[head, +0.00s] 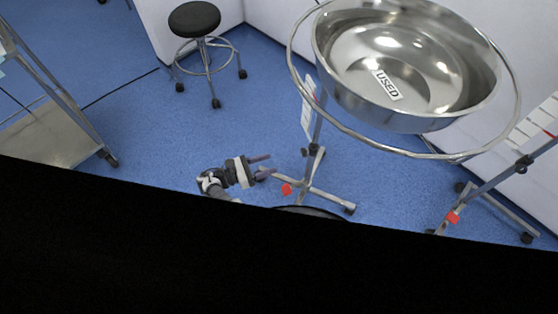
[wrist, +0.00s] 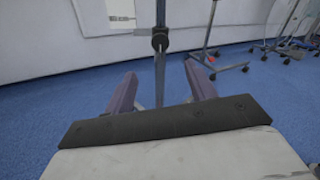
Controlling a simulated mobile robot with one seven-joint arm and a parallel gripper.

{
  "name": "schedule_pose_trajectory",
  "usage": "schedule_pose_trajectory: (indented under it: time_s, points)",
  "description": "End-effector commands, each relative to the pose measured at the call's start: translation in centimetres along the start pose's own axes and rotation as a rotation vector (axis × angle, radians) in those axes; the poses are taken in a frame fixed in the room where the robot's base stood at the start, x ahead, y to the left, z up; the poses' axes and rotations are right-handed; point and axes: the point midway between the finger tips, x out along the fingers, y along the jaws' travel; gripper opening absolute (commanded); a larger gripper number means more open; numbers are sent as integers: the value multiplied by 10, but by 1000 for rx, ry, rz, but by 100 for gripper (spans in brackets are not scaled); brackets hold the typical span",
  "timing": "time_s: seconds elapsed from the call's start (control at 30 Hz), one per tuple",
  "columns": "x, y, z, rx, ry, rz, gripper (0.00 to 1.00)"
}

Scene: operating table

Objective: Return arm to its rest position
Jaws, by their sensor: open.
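My gripper (head: 262,166) shows low in the middle of the head view, with its fingers pointing right. It is open and holds nothing. In the wrist view my gripper (wrist: 160,90) has its two purple fingers spread apart, with floor and a metal pole between and beyond them. Part of my arm shows behind the gripper in the head view. The rest of the arm is hidden behind the dark area along the bottom.
A steel basin (head: 345,95) labelled USED sits in a ring stand (head: 318,190) right of my gripper. A black stool (head: 195,20) stands at the back. A metal cart (head: 50,135) is at the left. Blue floor (head: 150,130) is clear between cart and stand.

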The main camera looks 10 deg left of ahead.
Motion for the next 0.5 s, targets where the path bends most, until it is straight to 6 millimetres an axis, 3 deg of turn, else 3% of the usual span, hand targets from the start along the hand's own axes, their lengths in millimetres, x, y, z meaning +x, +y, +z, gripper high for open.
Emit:
schedule_pose_trajectory:
  time_s: [0.17, 0.5]
  points:
    - [-12, 0, 0, 0, 0, 0, 55]
    - [-12, 0, 0, 0, 0, -1, 55]
